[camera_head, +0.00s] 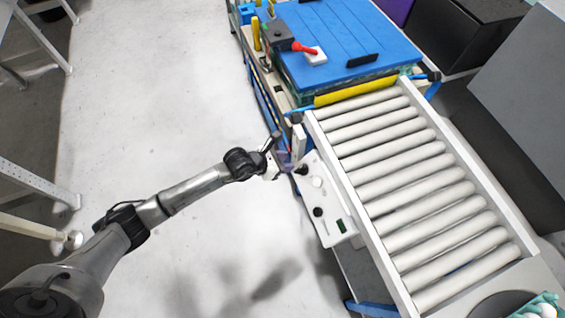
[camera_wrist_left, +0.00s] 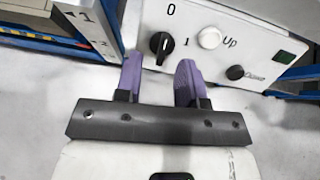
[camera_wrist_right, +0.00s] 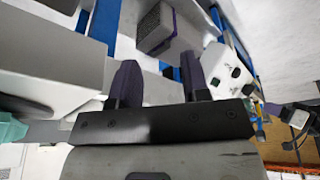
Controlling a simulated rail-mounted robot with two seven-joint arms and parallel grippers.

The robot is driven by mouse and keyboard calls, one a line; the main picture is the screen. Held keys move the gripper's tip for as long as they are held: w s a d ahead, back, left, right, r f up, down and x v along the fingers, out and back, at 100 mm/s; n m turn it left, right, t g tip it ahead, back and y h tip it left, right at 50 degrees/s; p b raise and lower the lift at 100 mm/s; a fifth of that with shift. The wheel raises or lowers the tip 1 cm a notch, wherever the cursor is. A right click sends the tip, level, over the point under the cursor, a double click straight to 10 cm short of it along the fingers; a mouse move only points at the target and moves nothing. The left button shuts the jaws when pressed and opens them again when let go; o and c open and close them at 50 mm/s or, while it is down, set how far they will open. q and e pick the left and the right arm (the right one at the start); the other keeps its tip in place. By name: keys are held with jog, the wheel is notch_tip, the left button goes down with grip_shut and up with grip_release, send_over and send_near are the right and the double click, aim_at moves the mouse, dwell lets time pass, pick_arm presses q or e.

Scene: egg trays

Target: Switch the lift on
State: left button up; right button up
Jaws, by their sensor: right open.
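The white lift control panel (camera_head: 330,200) is on the near side of the roller conveyor. In the left wrist view the panel (camera_wrist_left: 262,28) carries a black rotary switch (camera_wrist_left: 158,46) marked 0 and 1. My right gripper (camera_wrist_right: 160,75) is open and empty.
The roller conveyor (camera_head: 410,190) runs right of the panel. A blue platform (camera_head: 330,45) with a red-handled device (camera_head: 315,54) lies beyond it. Eggs (camera_head: 545,310) show at lower right. A grey box (camera_wrist_right: 155,28) is ahead of my right gripper.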

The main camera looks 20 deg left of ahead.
aim_at(296, 171)
pick_arm(q)
jog(key=shift+m+g+y, duration=0.4)
jog(key=shift+g, duration=0.3)
jog(key=d+f+b, duration=0.1)
jog(key=f, duration=0.1)
jog(key=w+f+b, duration=0.1)
jog(key=f+b, duration=0.1)
jog(key=d+f+b, duration=0.1)
jog(key=b, duration=0.1)
jog(key=shift+w+d+f, duration=0.3)
jog(key=shift+d+f, duration=0.05)
jog(key=shift+f, duration=0.05)
jog(key=shift+b+x, duration=1)
jog(key=shift+x, duration=0.3)
jog(key=shift+f, duration=0.3)
pick_arm(e)
notch_tip(296, 171, down, 7)
jog(key=shift+s+f, duration=0.2)
pick_arm(q)
jog(key=shift+s+f, duration=0.1)
pick_arm(e)
jog(key=shift+a, duration=0.1)
pick_arm(q)
jog(key=shift+s+a+f, duration=0.1)
jog(key=c, duration=0.7)
pick_arm(e)
jog(key=shift+a, duration=0.1)
